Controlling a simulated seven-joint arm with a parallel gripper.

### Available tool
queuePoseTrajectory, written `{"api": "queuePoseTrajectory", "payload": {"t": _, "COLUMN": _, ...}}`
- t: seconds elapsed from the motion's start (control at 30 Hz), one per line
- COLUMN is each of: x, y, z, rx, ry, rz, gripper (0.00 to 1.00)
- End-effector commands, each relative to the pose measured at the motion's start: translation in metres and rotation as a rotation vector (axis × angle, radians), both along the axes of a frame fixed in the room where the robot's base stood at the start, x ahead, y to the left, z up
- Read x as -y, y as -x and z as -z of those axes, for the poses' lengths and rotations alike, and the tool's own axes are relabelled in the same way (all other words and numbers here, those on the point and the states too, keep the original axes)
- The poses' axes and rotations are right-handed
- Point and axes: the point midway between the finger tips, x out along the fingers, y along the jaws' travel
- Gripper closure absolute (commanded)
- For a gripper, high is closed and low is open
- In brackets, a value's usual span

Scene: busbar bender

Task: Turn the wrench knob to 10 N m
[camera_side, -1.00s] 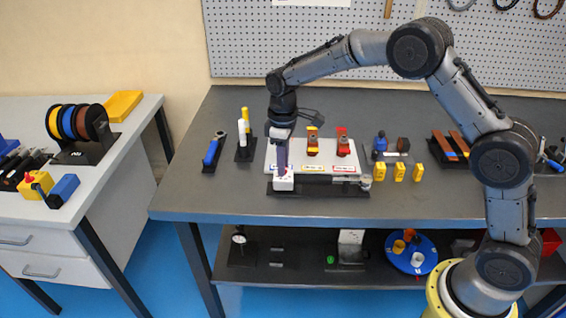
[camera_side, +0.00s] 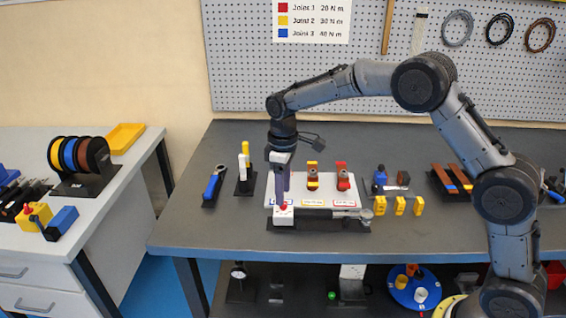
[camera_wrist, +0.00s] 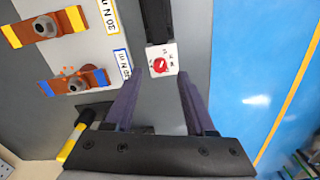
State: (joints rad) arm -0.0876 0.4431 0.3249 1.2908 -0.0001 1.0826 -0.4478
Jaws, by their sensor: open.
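The red wrench knob (camera_wrist: 160,66) sits on a white plate (camera_wrist: 168,52) with small dial marks; I cannot read its setting for certain. In the side view the knob (camera_side: 283,206) tops a white block at the left end of the wrench (camera_side: 325,213), which lies on a dark base at the table's front. My gripper (camera_wrist: 160,79) is open, its two purple fingers on either side of the knob in the wrist view. In the side view my gripper (camera_side: 282,198) points down just above the knob, apparently apart from it.
Behind the wrench, a pale board (camera_side: 268,194) holds busbar pieces, with labels along its front. Yellow blocks (camera_side: 400,205) stand right of the wrench. A blue-handled tool (camera_side: 211,187) and an upright holder (camera_side: 245,180) are to the left. A wall sign (camera_side: 311,20) lists joint torques.

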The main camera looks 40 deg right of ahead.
Motion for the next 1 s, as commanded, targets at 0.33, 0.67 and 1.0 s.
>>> {"api": "queuePoseTrajectory", "payload": {"t": 0.33, "x": 0.0, "y": -0.001, "z": -0.076, "rx": 0.005, "ry": -0.001, "rz": 0.0, "gripper": 0.45}}
{"api": "queuePoseTrajectory", "payload": {"t": 0.67, "x": 0.0, "y": 0.0, "z": -0.108, "rx": 0.001, "ry": 0.0, "rz": 0.0, "gripper": 0.45}}
{"api": "queuePoseTrajectory", "payload": {"t": 1.0, "x": 0.001, "y": 0.0, "z": -0.109, "rx": 0.002, "ry": 0.0, "rz": 0.001, "gripper": 0.45}}
